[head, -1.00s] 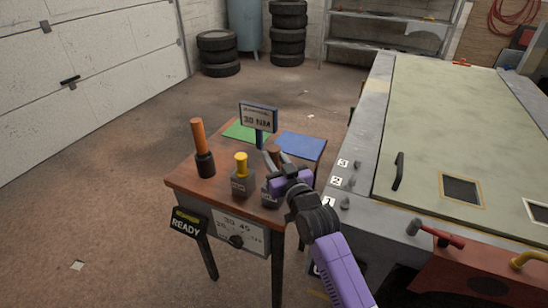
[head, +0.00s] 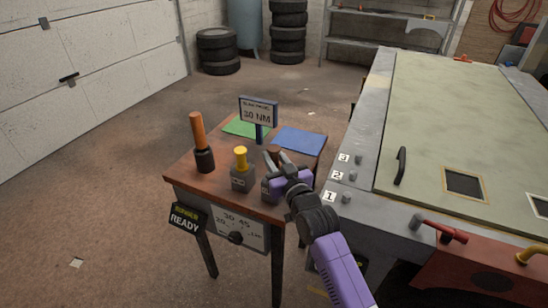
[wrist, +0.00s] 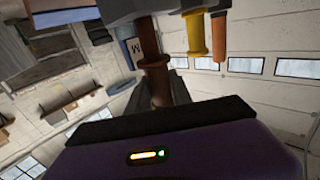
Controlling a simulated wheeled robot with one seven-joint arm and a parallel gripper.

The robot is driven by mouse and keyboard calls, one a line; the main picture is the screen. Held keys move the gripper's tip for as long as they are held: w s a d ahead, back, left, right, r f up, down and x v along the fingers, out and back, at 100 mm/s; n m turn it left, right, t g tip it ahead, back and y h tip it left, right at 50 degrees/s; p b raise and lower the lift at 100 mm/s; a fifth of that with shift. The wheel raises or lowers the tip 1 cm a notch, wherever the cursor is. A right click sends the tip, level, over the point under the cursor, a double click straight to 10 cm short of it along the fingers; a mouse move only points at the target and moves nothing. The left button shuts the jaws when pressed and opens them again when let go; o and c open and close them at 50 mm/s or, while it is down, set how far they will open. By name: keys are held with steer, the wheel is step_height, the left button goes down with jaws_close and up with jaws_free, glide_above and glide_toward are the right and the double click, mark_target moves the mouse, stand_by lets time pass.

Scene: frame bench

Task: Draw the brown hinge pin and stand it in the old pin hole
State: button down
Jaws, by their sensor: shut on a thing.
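The brown hinge pin (wrist: 155,80) shows in the wrist view between the fingers of my gripper (wrist: 160,92), which is shut on it. Its far end reaches the dark edge of a grey block (wrist: 112,10) at the top; I cannot tell whether it is still seated there. In the head view my gripper (head: 275,163) is over the front right of the small wooden table (head: 215,186), at the grey block (head: 267,190), and hides most of the pin. I cannot make out the old pin hole.
A yellow pin (head: 241,160) stands in a grey block left of my gripper. An orange-handled tool (head: 199,138) stands farther left. A 30 NM sign (head: 258,112), green pad (head: 246,127) and blue pad (head: 299,139) are behind. A large bench (head: 450,110) with numbered pegs is right.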

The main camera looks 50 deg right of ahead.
steer(key=shift+f+b, duration=1.7)
steer(key=shift+f, duration=0.4)
steer(key=c, duration=1.1)
jaws_free()
steer(key=shift+o, duration=0.2)
step_height(320, 180, up, 20)
